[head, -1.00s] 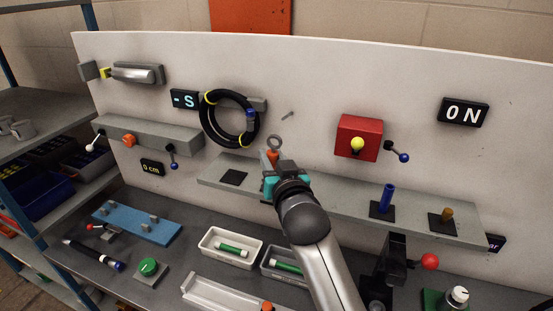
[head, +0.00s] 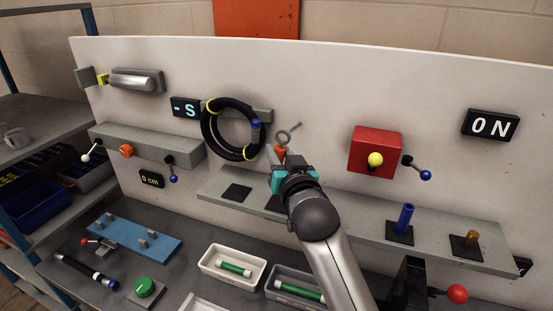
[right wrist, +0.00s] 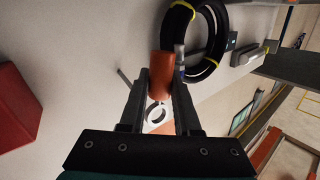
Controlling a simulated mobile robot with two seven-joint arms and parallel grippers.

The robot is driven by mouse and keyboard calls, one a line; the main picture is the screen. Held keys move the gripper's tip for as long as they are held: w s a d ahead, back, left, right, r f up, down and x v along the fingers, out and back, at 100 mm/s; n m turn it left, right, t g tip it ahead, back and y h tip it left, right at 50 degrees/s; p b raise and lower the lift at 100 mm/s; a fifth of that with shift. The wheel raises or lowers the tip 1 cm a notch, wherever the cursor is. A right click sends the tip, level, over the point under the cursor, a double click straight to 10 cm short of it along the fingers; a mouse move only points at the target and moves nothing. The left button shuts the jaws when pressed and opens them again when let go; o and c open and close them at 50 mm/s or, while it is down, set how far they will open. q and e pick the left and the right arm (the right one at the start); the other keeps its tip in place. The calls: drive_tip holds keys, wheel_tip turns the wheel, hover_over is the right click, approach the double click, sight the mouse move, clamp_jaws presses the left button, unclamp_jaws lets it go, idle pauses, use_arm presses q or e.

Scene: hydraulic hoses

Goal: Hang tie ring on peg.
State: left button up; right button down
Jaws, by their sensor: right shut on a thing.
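The tie ring is a grey metal ring (head: 284,136) on an orange grip (head: 280,153). My right gripper (head: 281,162) is shut on the orange grip, with the ring above the jaws in the head view. The peg (head: 296,126) is a thin grey pin on the white panel. In the head view the ring appears just below and left of the peg's tip; I cannot tell whether they touch. In the right wrist view the orange grip (right wrist: 161,76) is between the fingers, the ring (right wrist: 156,114) is behind it, and the peg (right wrist: 124,77) is left of the fingers. My left gripper is out of view.
A coiled black hose (head: 233,130) with yellow ties hangs left of the peg. A red box (head: 375,145) with a yellow knob is to the right. A grey shelf (head: 340,212) with a blue post (head: 405,217) runs below my gripper.

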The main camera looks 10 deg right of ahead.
drive_tip(key=shift+w+d+f+b, duration=0.1)
drive_tip(key=shift+w+d+b, duration=0.3)
drive_tip(key=shift+w, duration=0.25)
drive_tip(key=shift+w+d+f+b, duration=0.1)
drive_tip(key=shift+w+d+b, duration=0.2)
drive_tip(key=shift+w+d, duration=0.3)
drive_tip(key=w, duration=0.1)
drive_tip(key=w+d+f+b, duration=0.1)
drive_tip(key=shift+w+d, duration=0.25)
drive_tip(key=shift+w, duration=0.05)
drive_tip(key=c, duration=0.5)
unclamp_jaws()
drive_tip(key=shift+c, duration=0.2)
